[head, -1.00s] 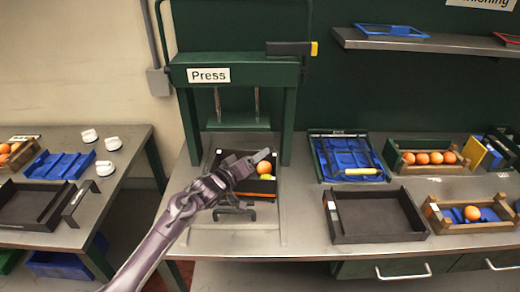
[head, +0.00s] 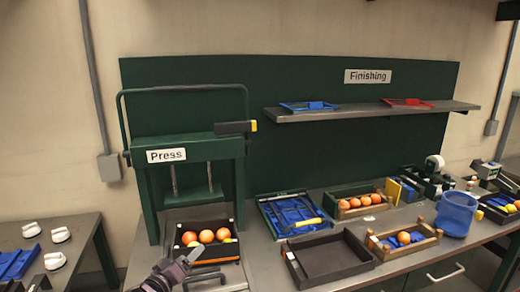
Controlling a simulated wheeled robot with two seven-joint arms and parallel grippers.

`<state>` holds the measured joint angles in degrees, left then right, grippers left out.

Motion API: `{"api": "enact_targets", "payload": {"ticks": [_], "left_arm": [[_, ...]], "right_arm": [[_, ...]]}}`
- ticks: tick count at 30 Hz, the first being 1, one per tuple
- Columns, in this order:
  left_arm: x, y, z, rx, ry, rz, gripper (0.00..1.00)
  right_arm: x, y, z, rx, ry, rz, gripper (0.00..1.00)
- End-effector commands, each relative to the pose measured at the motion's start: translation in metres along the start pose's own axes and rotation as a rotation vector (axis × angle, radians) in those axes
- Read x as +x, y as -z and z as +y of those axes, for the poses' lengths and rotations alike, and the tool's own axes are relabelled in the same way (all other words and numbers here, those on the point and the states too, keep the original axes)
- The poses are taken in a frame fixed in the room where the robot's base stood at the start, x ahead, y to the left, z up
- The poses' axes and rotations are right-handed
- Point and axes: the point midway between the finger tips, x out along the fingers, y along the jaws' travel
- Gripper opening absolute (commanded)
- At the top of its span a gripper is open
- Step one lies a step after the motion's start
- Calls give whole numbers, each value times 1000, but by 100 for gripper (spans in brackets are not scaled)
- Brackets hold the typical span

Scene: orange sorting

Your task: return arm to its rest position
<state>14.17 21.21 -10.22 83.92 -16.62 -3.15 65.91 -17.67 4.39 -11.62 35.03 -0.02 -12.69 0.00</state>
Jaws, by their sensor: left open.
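My left gripper (head: 184,263) is at the bottom edge of the head view, in front of the press (head: 196,152). It is open and nothing shows between its fingers. Only the gripper and a bit of the wrist show; the rest of the arm is out of frame. A dark tray (head: 210,250) stands on the press bed behind the gripper and holds several oranges (head: 206,236). The gripper looks apart from the oranges; whether it touches the tray's front cannot be told. My right gripper is out of view.
Right of the press are a blue tray (head: 262,207), an empty dark tray (head: 328,260), wooden crates with oranges (head: 374,197) and a blue bucket (head: 456,214). A shelf (head: 372,111) hangs behind. A side table (head: 82,246) stands at left.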

Motion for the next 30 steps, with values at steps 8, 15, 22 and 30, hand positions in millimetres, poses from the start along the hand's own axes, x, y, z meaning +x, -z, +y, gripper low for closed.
{"api": "enact_targets", "payload": {"ticks": [8, 15, 22, 30], "left_arm": [[-21, -35, -2, 100, 120, -64, 74], [-62, -76, -4, 232, 279, -185, 74], [-146, -125, 1, 395, 478, -437, 74], [-238, -152, 15, 499, 592, -735, 74]], "right_arm": [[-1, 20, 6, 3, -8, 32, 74], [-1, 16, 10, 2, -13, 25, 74], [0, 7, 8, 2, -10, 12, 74], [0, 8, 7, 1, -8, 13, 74]]}}
